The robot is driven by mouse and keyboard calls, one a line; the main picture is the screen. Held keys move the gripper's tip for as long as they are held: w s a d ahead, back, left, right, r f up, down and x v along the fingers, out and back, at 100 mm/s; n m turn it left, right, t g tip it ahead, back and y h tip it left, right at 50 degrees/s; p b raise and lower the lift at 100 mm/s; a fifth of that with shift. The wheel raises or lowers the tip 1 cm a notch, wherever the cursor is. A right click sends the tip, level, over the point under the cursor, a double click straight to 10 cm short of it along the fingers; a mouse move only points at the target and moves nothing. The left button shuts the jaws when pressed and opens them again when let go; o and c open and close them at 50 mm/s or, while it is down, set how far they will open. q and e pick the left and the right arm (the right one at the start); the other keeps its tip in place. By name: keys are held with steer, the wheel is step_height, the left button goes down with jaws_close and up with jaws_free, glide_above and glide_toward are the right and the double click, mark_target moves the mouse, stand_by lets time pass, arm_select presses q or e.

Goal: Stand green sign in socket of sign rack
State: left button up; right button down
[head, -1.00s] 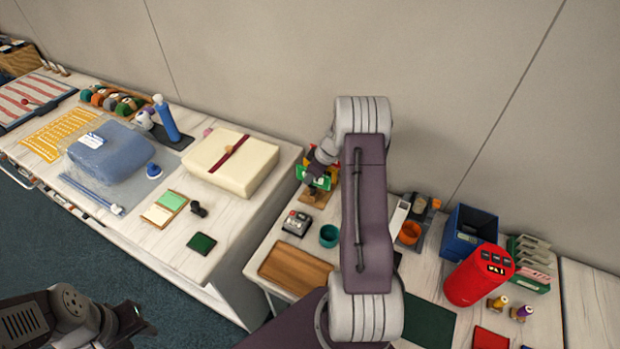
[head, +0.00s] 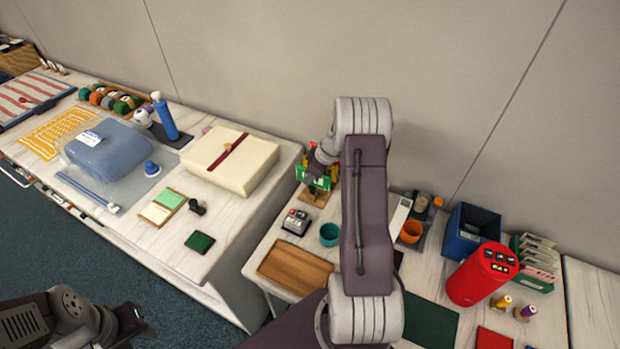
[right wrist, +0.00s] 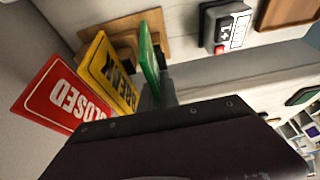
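The green sign (head: 313,182) is at the wooden sign rack (head: 315,198) on the right-hand table. In the right wrist view the green sign (right wrist: 149,60) is seen nearly edge-on, beside the yellow BREAK sign (right wrist: 107,70) and the red CLOSED sign (right wrist: 62,94). The rack's wood (right wrist: 150,22) shows behind them. My right gripper (right wrist: 157,94) appears shut on the green sign's near end. Whether the sign's lower edge sits in a socket or just above it cannot be told. My left gripper (head: 137,326) is at the bottom left, away from the tables; its finger gap is unclear.
A grey device (head: 296,222), a teal cup (head: 329,235) and a brown tray (head: 295,270) stand in front of the rack. A red cylinder (head: 481,274) and a blue bin (head: 470,232) are further right. The higher left table holds a cream parcel (head: 230,163) near the rack.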

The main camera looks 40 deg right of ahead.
stand_by(0.3)
steer(key=shift+f+b, duration=0.55)
steer(key=shift+b, duration=0.25)
steer(key=shift+f, duration=0.1)
steer(key=shift+f+b, duration=0.4)
steer(key=shift+b, duration=0.35)
steer(key=shift+f, duration=0.1)
steer(key=shift+f+b, duration=0.2)
steer(key=shift+b, duration=0.35)
